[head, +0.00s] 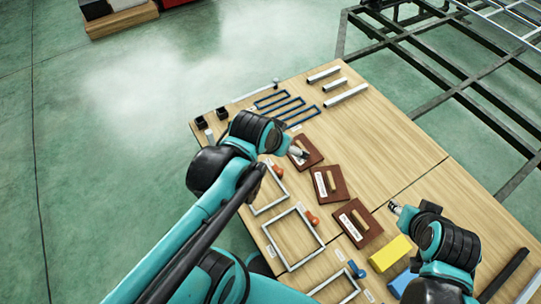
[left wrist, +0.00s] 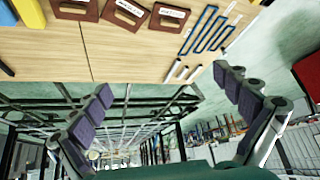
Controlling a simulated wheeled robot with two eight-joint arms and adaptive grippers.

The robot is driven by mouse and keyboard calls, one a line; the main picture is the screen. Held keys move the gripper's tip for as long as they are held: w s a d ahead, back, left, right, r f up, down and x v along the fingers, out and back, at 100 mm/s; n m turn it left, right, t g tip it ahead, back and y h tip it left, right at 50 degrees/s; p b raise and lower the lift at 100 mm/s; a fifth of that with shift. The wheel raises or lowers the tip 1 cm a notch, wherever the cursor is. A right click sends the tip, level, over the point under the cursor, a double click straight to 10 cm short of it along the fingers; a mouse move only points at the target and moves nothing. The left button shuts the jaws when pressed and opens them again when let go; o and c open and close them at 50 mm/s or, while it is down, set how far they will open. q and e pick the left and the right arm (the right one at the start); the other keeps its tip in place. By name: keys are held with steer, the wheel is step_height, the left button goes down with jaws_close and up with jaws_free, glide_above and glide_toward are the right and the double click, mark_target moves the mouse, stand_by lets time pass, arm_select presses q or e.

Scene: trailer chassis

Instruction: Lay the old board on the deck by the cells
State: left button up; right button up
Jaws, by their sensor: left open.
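Three brown boards with handles and white labels lie in a row on the wooden deck: an upper one (head: 307,160), a middle one (head: 329,194) and a lower one (head: 350,232). I cannot tell which is the old board or which things are the cells. The boards also show along the top of the left wrist view (left wrist: 125,14). My left gripper (head: 299,152) is over or beside the upper board in the head view; its spread fingers (left wrist: 163,88) are empty in the left wrist view. My right gripper (head: 395,207) is right of the boards; its finger state is unclear.
Blue frames (head: 283,107), pale rectangular frames (head: 292,238) and metal bars (head: 345,95) lie on the deck (head: 395,140). A yellow block (head: 389,254) lies near my right arm. The deck's upper right is clear. A dark metal chassis frame (head: 470,100) extends beyond it.

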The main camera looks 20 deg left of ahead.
arm_select(q)
steer(key=shift+n+t, duration=0.3)
steer(key=shift+n, duration=0.4)
steer(key=s, duration=0.1)
steer(key=s+a, duration=0.1)
steer(key=s, duration=0.3)
steer(key=shift+a+f, duration=0.15)
steer(key=shift+f, duration=0.1)
